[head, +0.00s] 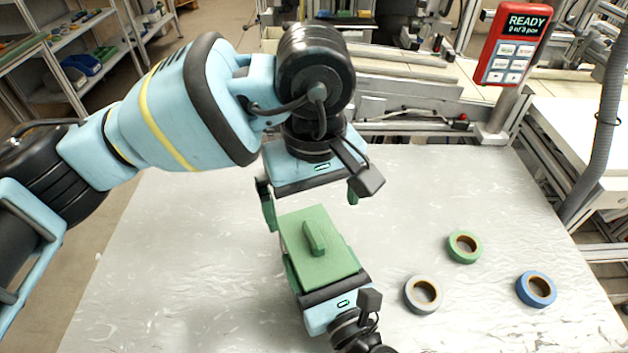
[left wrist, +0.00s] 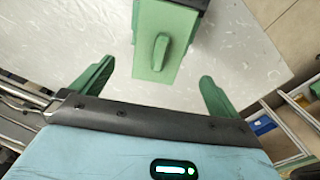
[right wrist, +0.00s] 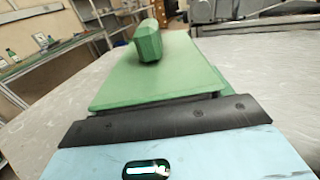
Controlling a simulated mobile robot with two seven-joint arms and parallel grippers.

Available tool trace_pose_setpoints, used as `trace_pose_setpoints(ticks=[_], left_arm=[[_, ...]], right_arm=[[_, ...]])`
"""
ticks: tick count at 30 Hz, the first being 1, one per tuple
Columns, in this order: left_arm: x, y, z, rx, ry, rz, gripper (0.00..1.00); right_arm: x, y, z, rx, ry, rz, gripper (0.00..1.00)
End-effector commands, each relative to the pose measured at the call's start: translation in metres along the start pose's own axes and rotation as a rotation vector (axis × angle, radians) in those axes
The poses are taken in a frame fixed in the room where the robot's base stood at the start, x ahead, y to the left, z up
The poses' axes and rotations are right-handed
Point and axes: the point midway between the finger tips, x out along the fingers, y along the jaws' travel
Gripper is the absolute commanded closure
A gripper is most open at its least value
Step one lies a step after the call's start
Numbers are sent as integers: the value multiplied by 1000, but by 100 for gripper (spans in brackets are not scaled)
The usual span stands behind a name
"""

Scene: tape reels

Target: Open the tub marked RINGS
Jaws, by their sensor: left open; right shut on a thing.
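A tub with a flat green lid (head: 327,265) stands on the table, and its raised green handle (head: 314,238) is at the lid's middle. No RINGS marking is readable on it. My right gripper (head: 325,280) is shut on the tub's near end, its palm close to the lid's edge. The lid (right wrist: 160,75) and handle (right wrist: 148,42) also show in the right wrist view. My left gripper (head: 311,202) is open and empty beyond the tub's far end. In the left wrist view the handle (left wrist: 160,52) lies ahead between the spread fingers, apart from them. The lid is on.
On the table (head: 170,260) right of the tub lie a grey tape reel (head: 410,296), a green one (head: 454,250) and a blue one (head: 525,292). A red panel (head: 512,45) reading READY stands at the back right. The table's left side is clear.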

Motion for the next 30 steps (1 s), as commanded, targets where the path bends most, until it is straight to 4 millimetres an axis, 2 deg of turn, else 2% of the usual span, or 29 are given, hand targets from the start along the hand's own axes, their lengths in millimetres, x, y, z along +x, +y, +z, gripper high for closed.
trace_pose_setpoints(ticks=[6, 15, 27, 30], left_arm=[[38, 0, 1, -1, -4, -2, 0], [72, 0, 0, -1, -1, -1, 0], [77, 0, 0, -1, 0, 0, 0], [77, 0, 0, -1, 0, 0, 12]], right_arm=[[0, 0, 0, 0, 0, 0, 64], [0, 0, 0, 0, 0, 0, 64], [0, 0, 0, 0, 0, 0, 64], [0, 0, 0, 0, 0, 0, 64]])
